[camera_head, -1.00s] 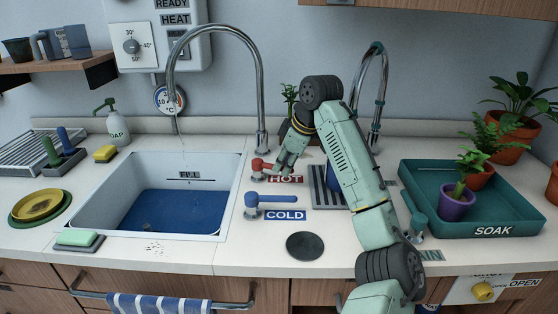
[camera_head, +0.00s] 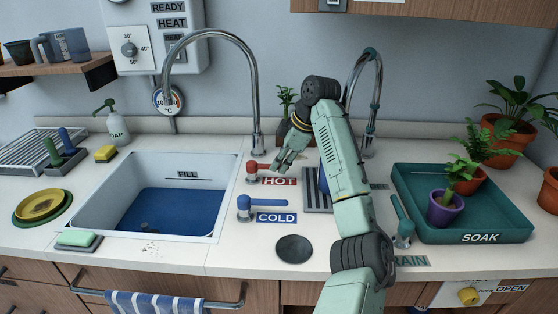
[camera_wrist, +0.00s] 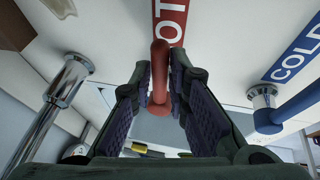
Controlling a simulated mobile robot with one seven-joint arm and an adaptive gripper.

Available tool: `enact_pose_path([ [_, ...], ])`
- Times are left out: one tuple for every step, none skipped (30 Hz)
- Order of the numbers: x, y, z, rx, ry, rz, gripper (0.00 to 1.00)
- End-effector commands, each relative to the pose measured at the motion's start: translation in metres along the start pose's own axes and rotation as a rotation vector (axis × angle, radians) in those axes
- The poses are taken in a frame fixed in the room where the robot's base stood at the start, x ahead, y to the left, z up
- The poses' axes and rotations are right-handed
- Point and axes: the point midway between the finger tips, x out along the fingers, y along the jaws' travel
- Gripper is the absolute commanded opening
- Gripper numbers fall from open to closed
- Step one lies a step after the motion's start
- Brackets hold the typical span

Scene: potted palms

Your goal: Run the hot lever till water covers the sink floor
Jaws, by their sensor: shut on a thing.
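The red hot lever (camera_head: 253,168) stands behind the HOT label (camera_head: 279,181), right of the sink (camera_head: 222,205). My gripper (camera_head: 283,164) is at its right end. In the wrist view the red handle (camera_wrist: 160,75) lies between the fingers of my gripper (camera_wrist: 160,85), which is shut on it. The tall chrome spout (camera_head: 256,90) arches over the sink. No clear stream shows below its mouth. The sink's lower part is blue (camera_head: 175,210); I cannot tell water from blue floor. A FULL mark (camera_head: 187,174) is on the back wall.
The blue cold lever (camera_head: 246,205) stands in front of the hot one. A second faucet (camera_head: 377,80) is behind my arm. A green soak tray (camera_head: 410,180) with potted plants is at right. A dark round disc (camera_head: 294,249) lies on the front counter.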

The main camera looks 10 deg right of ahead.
Motion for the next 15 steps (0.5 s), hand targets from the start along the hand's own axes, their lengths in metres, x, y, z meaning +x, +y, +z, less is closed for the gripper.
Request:
enact_pose_path([
  [-0.0003,0.0006,0.0005,-0.004,0.000,-0.003,0.00],
  [-0.0002,0.0008,0.0006,-0.007,0.001,-0.004,0.00],
  [-0.0001,0.0010,0.0008,-0.009,0.001,-0.004,0.00],
  [0.0000,0.0011,0.0009,-0.011,0.001,-0.005,0.00],
  [0.0000,0.0012,0.0009,-0.012,0.002,-0.005,0.00],
  [0.0000,0.0012,0.0009,-0.012,0.002,-0.005,0.00],
  [0.0000,0.0013,0.0009,-0.013,0.002,-0.004,0.00],
  [0.0000,0.0013,0.0009,-0.013,0.002,-0.004,0.00],
  [0.0000,0.0013,0.0008,-0.013,0.002,-0.004,0.00],
  [0.0000,0.0014,0.0008,-0.013,0.002,-0.004,0.00],
  [0.0000,0.0014,0.0007,-0.013,0.002,-0.004,0.00],
  [-0.0001,0.0014,0.0007,-0.013,0.002,-0.003,0.00],
  [-0.0001,0.0015,0.0007,-0.013,0.002,-0.003,0.00],
  [-0.0001,0.0015,0.0006,-0.013,0.002,-0.003,0.00],
  [-0.0001,0.0015,0.0006,-0.013,0.002,-0.003,0.17],
])
